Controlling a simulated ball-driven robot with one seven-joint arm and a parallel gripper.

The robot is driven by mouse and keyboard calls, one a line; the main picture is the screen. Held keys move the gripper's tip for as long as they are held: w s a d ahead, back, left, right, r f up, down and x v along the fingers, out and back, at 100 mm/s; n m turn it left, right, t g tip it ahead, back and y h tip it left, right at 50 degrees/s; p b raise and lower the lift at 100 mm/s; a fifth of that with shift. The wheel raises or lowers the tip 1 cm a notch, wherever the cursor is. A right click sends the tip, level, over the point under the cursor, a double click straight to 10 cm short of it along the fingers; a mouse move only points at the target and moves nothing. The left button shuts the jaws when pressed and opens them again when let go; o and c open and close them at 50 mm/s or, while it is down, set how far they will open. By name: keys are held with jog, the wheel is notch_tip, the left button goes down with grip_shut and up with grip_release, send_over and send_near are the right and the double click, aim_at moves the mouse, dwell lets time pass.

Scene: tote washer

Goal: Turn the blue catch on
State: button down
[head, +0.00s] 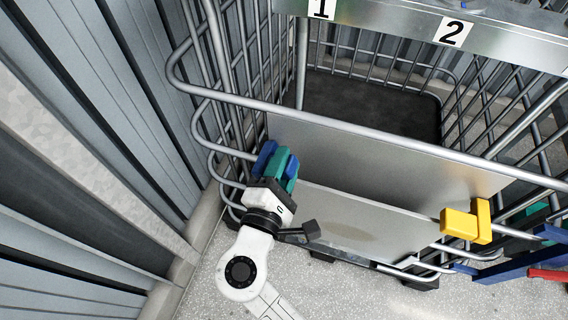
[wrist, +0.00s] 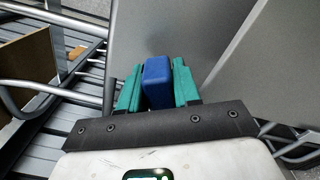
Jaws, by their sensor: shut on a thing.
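In the wrist view the blue block of the catch (wrist: 157,82) stands between the two teal fingers of my gripper (wrist: 157,90). A yellow catch (head: 469,222) sits at the right end of the panel.
A rail with labels 1 (head: 321,8) and 2 (head: 453,32) crosses the top. Curved cage tubes (head: 200,92) pass close to my gripper on the left. A ribbed grey wall (head: 110,90) stands further left. Blue and red bars (head: 530,262) are at the right. Speckled floor lies below.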

jog(key=shift+f, duration=0.1)
jog(key=c, duration=0.9)
grip_release()
jog(key=v, duration=1)
jog(key=shift+s+a, duration=0.15)
jog(key=shift+s, duration=0.25)
